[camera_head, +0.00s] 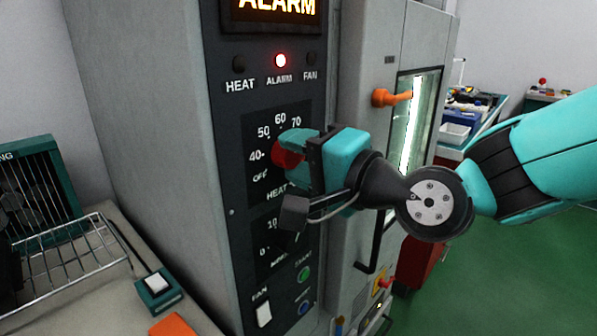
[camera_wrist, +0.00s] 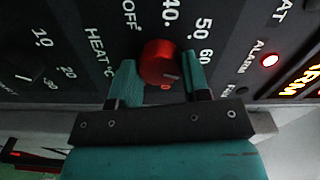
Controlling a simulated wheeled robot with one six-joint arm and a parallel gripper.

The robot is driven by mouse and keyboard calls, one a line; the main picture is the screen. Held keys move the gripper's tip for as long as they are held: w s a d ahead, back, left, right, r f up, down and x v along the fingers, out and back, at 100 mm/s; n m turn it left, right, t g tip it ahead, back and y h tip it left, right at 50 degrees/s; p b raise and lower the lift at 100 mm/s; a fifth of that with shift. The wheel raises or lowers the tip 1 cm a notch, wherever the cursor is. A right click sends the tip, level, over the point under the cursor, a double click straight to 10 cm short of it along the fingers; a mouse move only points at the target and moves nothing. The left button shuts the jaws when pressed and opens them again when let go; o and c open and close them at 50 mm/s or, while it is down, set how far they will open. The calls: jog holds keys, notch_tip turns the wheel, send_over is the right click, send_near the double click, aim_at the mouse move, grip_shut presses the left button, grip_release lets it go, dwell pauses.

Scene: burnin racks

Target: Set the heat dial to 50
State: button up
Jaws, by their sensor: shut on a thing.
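The red heat dial (camera_wrist: 158,60) sits on the black heat scale, between the two teal fingers of my gripper (camera_wrist: 160,72). The fingers are shut on its sides. A short pale mark shows on the dial's lower right part in the wrist view; I cannot tell for certain which number it points at. The labels OFF, 40, 50 and 60 are readable around it. In the head view my gripper (camera_head: 292,150) covers most of the dial (camera_head: 287,158), and only a red part shows. The heat scale (camera_head: 258,133) reads OFF, 40, 50, 60, 70 there.
A red alarm lamp (camera_head: 280,60) is lit under the orange ALARM display (camera_head: 270,8). A second dial scale (camera_head: 268,250), a white fan switch (camera_head: 264,313) and a green button (camera_head: 304,273) lie below.

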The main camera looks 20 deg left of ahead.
jog(key=n+b, duration=0.1)
jog(key=n, duration=0.1)
jog(key=n+b, duration=0.1)
jog(key=b, duration=0.1)
jog(key=n+b, duration=0.2)
jog(key=shift+s+f+n, duration=0.1)
jog(key=shift+f+n, duration=0.2)
jog(key=n+b, duration=0.3)
jog(key=shift+r+n+b, duration=0.2)
jog(key=shift+n+b, duration=1.1)
jog(key=shift+b, duration=0.05)
jog(key=shift+n, duration=0.3)
jog(key=o, duration=0.9)
jog(key=shift+r, duration=0.15)
